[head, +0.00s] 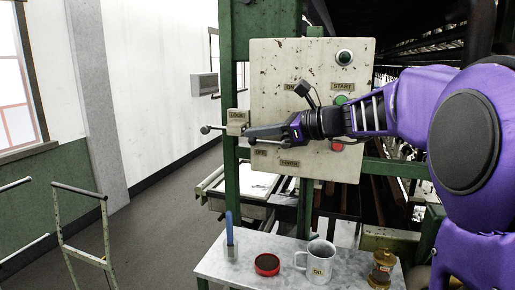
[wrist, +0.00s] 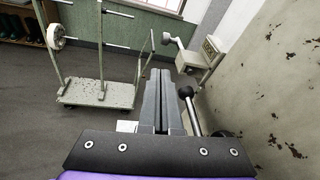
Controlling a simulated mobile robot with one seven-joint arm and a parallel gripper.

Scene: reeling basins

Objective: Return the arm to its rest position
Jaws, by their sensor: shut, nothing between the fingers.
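My purple arm reaches in from the right in the head view. My gripper (head: 250,134) is in front of the beige control panel (head: 275,60) and points left. Its fingers are shut and empty, and they also show together in the wrist view (wrist: 160,76). A lever with a black ball knob (wrist: 185,92) stands close to the right of the fingers there; I cannot tell if they touch. In the head view a black-knobbed lever (head: 302,89) sticks up near the ON label, just above my gripper. The lock box (head: 237,122) with its own ball-ended lever (head: 206,129) lies by the fingertips.
Below the panel a grey table (head: 222,266) holds a blue upright item (head: 229,228), a red round tin (head: 267,264), an OIL mug (head: 317,262) and an amber jar (head: 381,268). A wheeled rack (head: 75,225) stands left. Open floor lies between rack and table.

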